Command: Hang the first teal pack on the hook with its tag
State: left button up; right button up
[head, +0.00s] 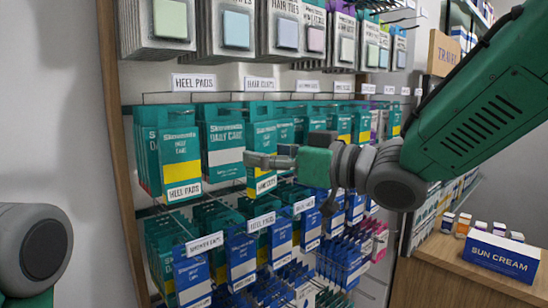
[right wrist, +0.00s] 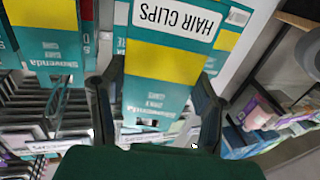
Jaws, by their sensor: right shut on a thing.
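My right gripper (head: 252,160) reaches in from the right at the upper teal row and is shut on a teal pack (head: 262,137) with a yellow band. In the right wrist view the pack (right wrist: 155,92) is between the two fingers (right wrist: 155,110), upside down, with a white HAIR CLIPS label (right wrist: 175,18) across it. Above it in the head view is a white HAIR CLIPS tag (head: 259,84), left of it a HEEL PADS tag (head: 194,82). The pack's top and hook tip are too small to tell whether they meet. My left gripper is out of view.
Teal packs (head: 222,140) hang close on the left and several more on the right. Blue packs (head: 241,255) hang below; grey-backed packs (head: 236,30) hang above. A wooden post (head: 117,130) bounds the rack at left. A SUN CREAM box (head: 502,255) stands on the counter at right.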

jog(key=shift+w+a+f+p, duration=0.1)
jog(key=shift+w+a+p, duration=0.1)
jog(key=shift+w+a, duration=0.75)
jog(key=shift+w+a+f+p, duration=0.15)
jog(key=shift+w+a, duration=0.45)
jog(key=shift+w, duration=0.6)
jog(key=shift+w+a+f+p, duration=0.1)
jog(key=shift+w+a+p, duration=0.1)
jog(key=shift+w+a, duration=0.75)
jog(key=shift+w+d, duration=0.15)
jog(key=o, duration=1.2)
jog(key=shift+c, duration=0.2)
